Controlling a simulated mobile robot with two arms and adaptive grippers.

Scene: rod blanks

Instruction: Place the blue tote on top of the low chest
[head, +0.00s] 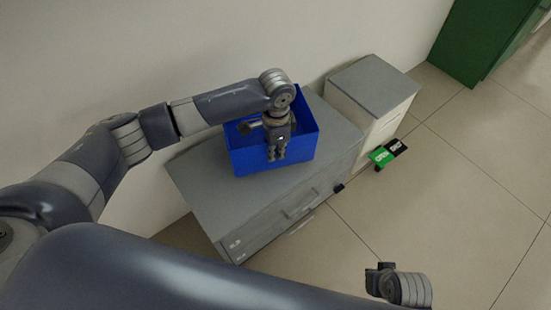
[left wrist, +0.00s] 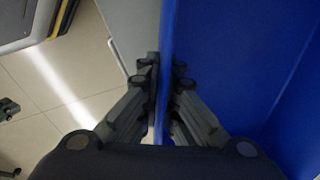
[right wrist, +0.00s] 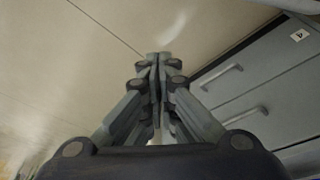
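The blue tote (head: 300,146) is upright over the top of the grey low chest (head: 208,190), toward its right end. It looks seated there, but its underside is hidden. My left gripper (head: 277,157) reaches down at the tote's front wall. In the left wrist view its two fingers are close together on either side of the blue wall (left wrist: 240,60), shut on it. My right gripper (head: 373,280) is low over the floor in front of the chest, away from the tote. In the right wrist view its fingers (right wrist: 158,62) are together with nothing between them.
A taller pale cabinet with a grey top (head: 372,84) stands right of the chest. A green and black item (head: 388,152) is by its front. A dark green cabinet (head: 483,40) stands at the far right. The wall is behind the chest; the tiled floor (head: 450,190) in front is open.

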